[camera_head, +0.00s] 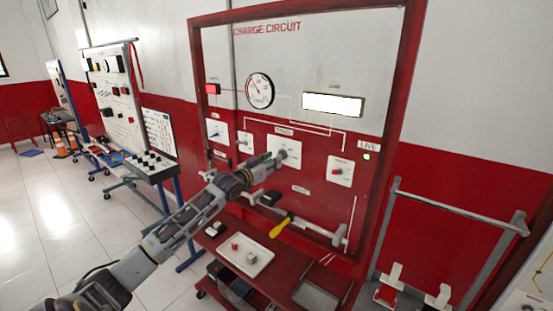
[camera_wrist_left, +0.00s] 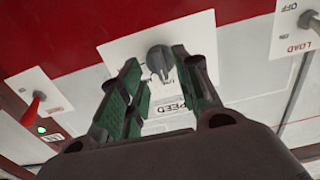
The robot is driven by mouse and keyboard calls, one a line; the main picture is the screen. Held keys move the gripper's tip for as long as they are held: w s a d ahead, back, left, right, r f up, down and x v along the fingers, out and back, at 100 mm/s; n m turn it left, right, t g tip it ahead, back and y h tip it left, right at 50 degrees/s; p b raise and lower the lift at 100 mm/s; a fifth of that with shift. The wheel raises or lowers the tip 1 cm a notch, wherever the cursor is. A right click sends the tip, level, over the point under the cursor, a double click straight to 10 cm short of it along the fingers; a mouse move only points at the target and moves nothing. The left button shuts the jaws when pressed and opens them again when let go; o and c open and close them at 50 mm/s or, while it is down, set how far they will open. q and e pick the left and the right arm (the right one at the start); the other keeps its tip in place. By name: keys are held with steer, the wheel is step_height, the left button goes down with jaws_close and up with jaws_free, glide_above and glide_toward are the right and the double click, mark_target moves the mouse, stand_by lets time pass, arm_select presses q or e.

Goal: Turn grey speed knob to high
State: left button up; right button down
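The grey speed knob (camera_wrist_left: 160,60) sits on a white plate marked SPEED (camera_wrist_left: 225,60) in the left wrist view, where the lettering appears upside down. My left gripper (camera_wrist_left: 160,75) is open, with one green-padded finger on each side of the knob. The knob lies between the fingertips; I cannot tell whether either finger touches it. In the head view my left gripper (camera_head: 280,158) is at the middle plate of the red charge circuit panel (camera_head: 225,110) and mostly covers the knob. My right gripper is out of view.
A yellow-handled tool (camera_head: 281,228) and a tray (camera_head: 262,258) are below the panel. Another trainer board (camera_head: 118,98) stands left.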

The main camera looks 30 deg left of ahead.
arm_select(q)
steer(key=shift+w+d, duration=0.1)
steer(key=shift+w, duration=1.4)
jaws_close()
